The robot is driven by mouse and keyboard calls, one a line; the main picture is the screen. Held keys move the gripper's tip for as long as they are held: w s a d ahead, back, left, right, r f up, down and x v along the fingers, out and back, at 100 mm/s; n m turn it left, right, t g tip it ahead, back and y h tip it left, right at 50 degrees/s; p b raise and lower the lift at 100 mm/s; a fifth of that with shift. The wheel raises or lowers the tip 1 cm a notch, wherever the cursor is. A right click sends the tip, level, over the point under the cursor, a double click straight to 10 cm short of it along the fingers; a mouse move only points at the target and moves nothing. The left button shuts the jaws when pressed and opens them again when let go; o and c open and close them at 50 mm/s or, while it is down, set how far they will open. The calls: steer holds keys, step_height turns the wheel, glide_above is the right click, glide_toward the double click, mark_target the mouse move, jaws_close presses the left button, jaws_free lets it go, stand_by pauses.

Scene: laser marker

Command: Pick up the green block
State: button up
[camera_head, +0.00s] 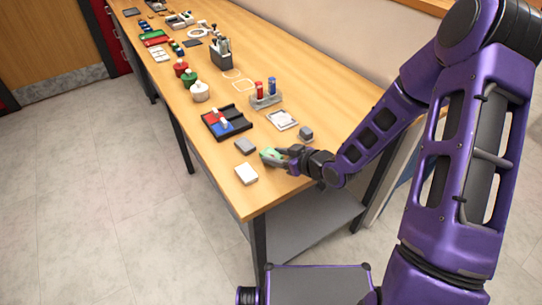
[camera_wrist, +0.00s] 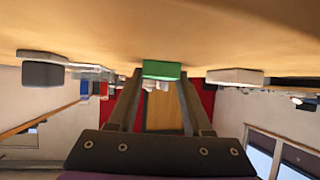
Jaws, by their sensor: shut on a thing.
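The green block (camera_head: 270,154) is at the near part of the wooden table in the head view. My gripper (camera_head: 275,155) reaches in from the right, low over the tabletop, with its fingers at the block. In the wrist view the green block (camera_wrist: 161,69) sits between the tips of the two fingers, and my gripper (camera_wrist: 161,76) is shut on it. The wrist picture shows the table along the top. I cannot tell whether the block touches the tabletop.
A white block (camera_head: 246,174) and a grey block (camera_head: 245,146) lie close to the left of my gripper. A dark grey cube (camera_head: 306,133) stands behind it. A black tray (camera_head: 211,126) and a rack with red and blue pieces (camera_head: 266,101) are further back.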

jaws_close()
